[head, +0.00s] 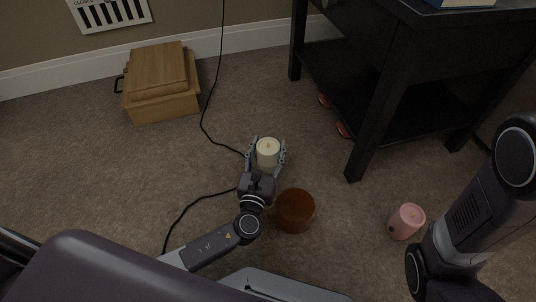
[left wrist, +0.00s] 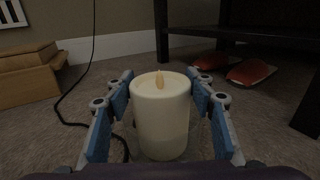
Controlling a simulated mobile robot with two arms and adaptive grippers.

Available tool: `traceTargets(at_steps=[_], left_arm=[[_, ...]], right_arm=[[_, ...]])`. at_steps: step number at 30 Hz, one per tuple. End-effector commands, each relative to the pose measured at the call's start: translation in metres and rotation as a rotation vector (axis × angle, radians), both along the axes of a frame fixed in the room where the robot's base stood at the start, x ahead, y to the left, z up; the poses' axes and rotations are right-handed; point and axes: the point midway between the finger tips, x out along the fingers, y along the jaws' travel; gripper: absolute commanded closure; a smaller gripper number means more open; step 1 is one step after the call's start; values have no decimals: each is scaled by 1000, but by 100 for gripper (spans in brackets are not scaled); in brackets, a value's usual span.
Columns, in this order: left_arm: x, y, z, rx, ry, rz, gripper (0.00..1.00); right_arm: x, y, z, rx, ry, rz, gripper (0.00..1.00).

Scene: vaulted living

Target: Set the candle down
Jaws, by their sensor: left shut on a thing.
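A cream candle (head: 268,152) stands upright between the fingers of my left gripper (head: 266,158). In the left wrist view the candle (left wrist: 161,118) fills the middle, with a blue-padded finger on each side. My left gripper is shut on it, low over the carpet. I cannot tell whether the candle's base touches the carpet. My right arm shows at the right of the head view, but its fingers do not show.
A brown cylinder (head: 295,211) stands on the carpet just right of my left wrist. A pink candle (head: 406,221) is farther right. A wooden box (head: 161,83) sits by the wall. A black table (head: 385,95) stands at the right, with red-and-white things (left wrist: 250,72) under it. A black cord (head: 204,122) crosses the carpet.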

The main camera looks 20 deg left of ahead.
Motion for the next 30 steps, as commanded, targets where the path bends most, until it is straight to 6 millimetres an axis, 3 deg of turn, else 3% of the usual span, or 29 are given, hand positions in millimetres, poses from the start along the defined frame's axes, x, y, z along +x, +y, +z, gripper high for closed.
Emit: traceTargets(at_steps=[1, 3, 14, 15, 19, 30], left_arm=[[0, 0, -13, 1, -1, 0, 79], [0, 0, -18, 1, -2, 1, 79], [0, 0, -18, 0, -1, 1, 79], [0, 0, -19, -1, 0, 0, 47], [0, 0, -19, -1, 0, 0, 33], [0, 0, -17, 0, 0, 0, 33]], right_arm=[[0, 0, -12, 0, 0, 0, 60], [0, 0, -16, 0, 1, 0, 60], [1, 0, -15, 0, 2, 0, 60], [1, 0, -15, 0, 2, 0, 60], [1, 0, -15, 0, 2, 0, 60], [1, 0, -14, -1, 3, -1, 60]])
